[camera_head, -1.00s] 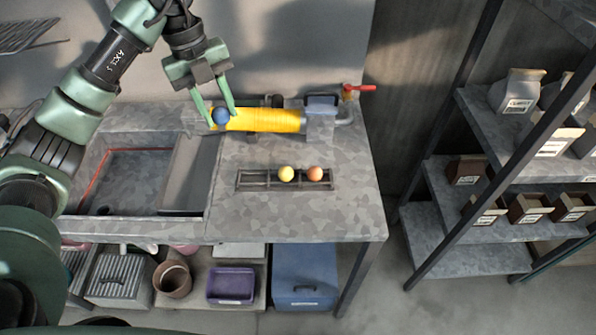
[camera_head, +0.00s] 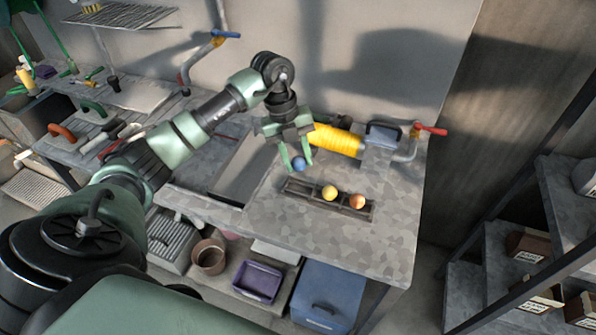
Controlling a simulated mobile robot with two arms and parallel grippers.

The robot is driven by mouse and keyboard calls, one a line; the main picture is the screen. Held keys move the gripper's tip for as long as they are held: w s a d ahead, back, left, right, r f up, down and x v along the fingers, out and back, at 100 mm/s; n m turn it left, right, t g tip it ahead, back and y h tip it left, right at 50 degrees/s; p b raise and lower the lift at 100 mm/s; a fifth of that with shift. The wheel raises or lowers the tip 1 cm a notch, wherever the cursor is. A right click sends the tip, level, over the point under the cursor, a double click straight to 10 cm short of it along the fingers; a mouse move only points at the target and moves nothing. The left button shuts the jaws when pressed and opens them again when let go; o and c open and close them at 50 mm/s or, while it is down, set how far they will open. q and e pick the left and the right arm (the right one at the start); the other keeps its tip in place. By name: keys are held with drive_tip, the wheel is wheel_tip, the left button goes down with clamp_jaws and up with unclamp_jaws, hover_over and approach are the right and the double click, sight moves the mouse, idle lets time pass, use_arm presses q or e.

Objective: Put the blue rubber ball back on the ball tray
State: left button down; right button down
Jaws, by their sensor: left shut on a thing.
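The blue rubber ball (camera_head: 299,163) is between the fingertips of my left gripper (camera_head: 297,159), which is shut on it. The gripper points down and holds the ball near the far left end of the ball tray. The ball tray (camera_head: 312,198) is a narrow dark rack on the grey bench. A yellow ball (camera_head: 329,193) and an orange ball (camera_head: 357,201) sit on its middle and right part. The left part of the tray is bare. Whether the blue ball touches anything below it I cannot tell. My right gripper is not in view.
A yellow cylinder (camera_head: 337,139) joined to a grey pipe with a red-handled valve (camera_head: 430,129) lies behind the tray. A basin is left of the tray. A shelf with boxes (camera_head: 528,246) stands at the right. The bench front right is clear.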

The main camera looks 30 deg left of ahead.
use_arm(q)
drive_tip(key=shift+f, duration=0.8)
wheel_tip(320, 180, down, 4)
drive_tip(key=shift+f+p, duration=0.15)
drive_tip(key=shift+p, duration=0.25)
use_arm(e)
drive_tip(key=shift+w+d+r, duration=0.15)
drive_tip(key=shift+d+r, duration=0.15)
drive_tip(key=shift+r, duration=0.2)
use_arm(q)
drive_tip(key=shift+f, duration=0.1)
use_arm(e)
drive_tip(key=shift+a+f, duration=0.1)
use_arm(q)
drive_tip(key=c, duration=1)
unclamp_jaws()
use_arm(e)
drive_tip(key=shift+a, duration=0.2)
use_arm(q)
drive_tip(key=shift+o, duration=0.2)
drive_tip(key=shift+r, duration=0.2)
drive_tip(key=b+v, duration=0.2)
drive_tip(key=v, duration=1)
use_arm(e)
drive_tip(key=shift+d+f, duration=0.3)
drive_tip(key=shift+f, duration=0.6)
use_arm(q)
drive_tip(key=shift+d+f, duration=0.1)
